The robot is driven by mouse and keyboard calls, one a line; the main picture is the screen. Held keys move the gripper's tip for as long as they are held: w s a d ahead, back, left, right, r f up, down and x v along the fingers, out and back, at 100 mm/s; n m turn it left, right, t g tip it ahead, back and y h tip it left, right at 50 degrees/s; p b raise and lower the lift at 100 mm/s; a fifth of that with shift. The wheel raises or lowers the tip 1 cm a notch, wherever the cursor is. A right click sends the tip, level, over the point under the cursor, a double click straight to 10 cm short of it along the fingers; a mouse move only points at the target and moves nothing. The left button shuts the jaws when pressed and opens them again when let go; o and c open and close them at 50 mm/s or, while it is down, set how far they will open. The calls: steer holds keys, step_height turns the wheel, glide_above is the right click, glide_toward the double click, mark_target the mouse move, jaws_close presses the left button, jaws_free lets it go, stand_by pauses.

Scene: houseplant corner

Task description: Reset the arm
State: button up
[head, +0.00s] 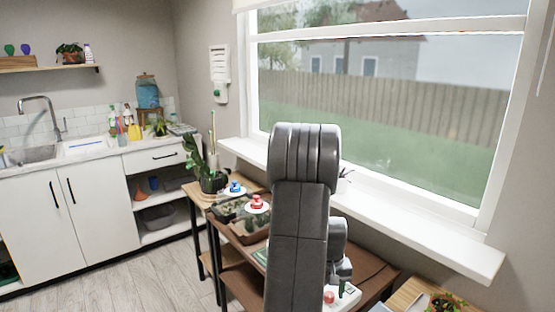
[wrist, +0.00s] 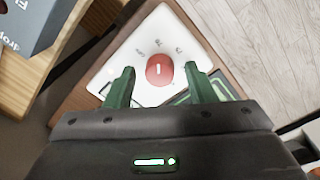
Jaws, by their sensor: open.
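My gripper (wrist: 161,78) is open in the wrist view, its two green fingers spread apart with nothing between them but the view of a red round button (wrist: 160,70). The button sits on a white panel (wrist: 128,62) with small dark marks. Whether the fingers touch the panel, I cannot tell. In the head view, my grey arm fills the middle and hides much of the table. Part of my gripper shows low at right, over the white panel (head: 348,299) and its red button (head: 328,297).
A wooden table (head: 372,271) runs along the window sill (head: 400,235). Left of my arm stand a potted plant (head: 212,180), a blue knob (head: 235,187), a red knob (head: 257,201) and planting trays (head: 246,232). A grey box (wrist: 38,22) lies upper left in the wrist view.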

steer(key=shift+n, duration=0.4)
steer(key=shift+n+p, duration=0.3)
steer(key=shift+n, duration=0.6)
steer(key=n, duration=0.3)
steer(key=shift+n+p, duration=0.4)
steer(key=n+p, duration=0.1)
steer(key=n, duration=0.2)
steer(key=shift+n, duration=0.4)
step_height(320, 180, up, 10)
steer(key=shift+s+a+f, duration=0.15)
steer(key=shift+s, duration=0.05)
